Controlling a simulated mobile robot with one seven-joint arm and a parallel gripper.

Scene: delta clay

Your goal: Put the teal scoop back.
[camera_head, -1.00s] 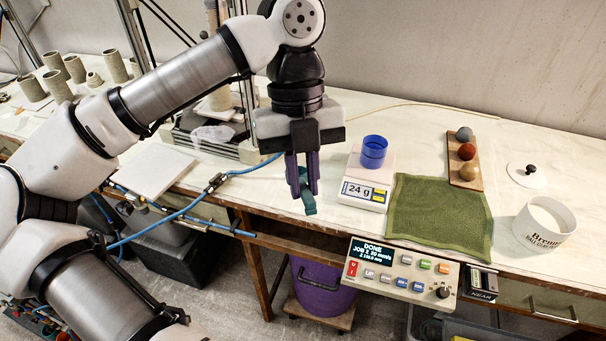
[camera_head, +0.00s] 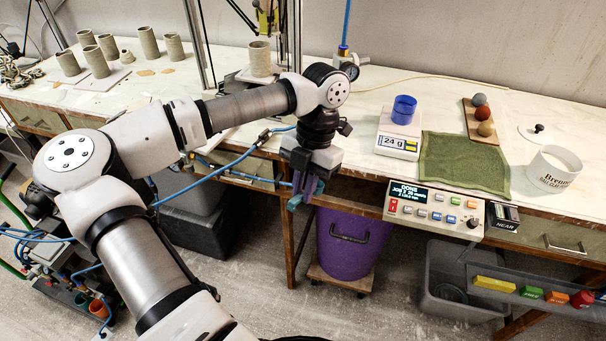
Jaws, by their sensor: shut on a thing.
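Only a small part of the scoop shows at the fingertips; the rest is hidden by the fingers. In the head view the gripper hangs at the front edge of the table, left of the control box and above and left of the purple bucket (camera_head: 338,255). I cannot tell how far it is from the table edge.
A scale (camera_head: 398,140) reading 24 g bears a blue cup (camera_head: 403,110). Right of it are a green cloth (camera_head: 455,160), a board with balls (camera_head: 470,122) and a white tub (camera_head: 553,170). The control box (camera_head: 434,210) juts from the table's front. A grey bin (camera_head: 450,285) stands below.

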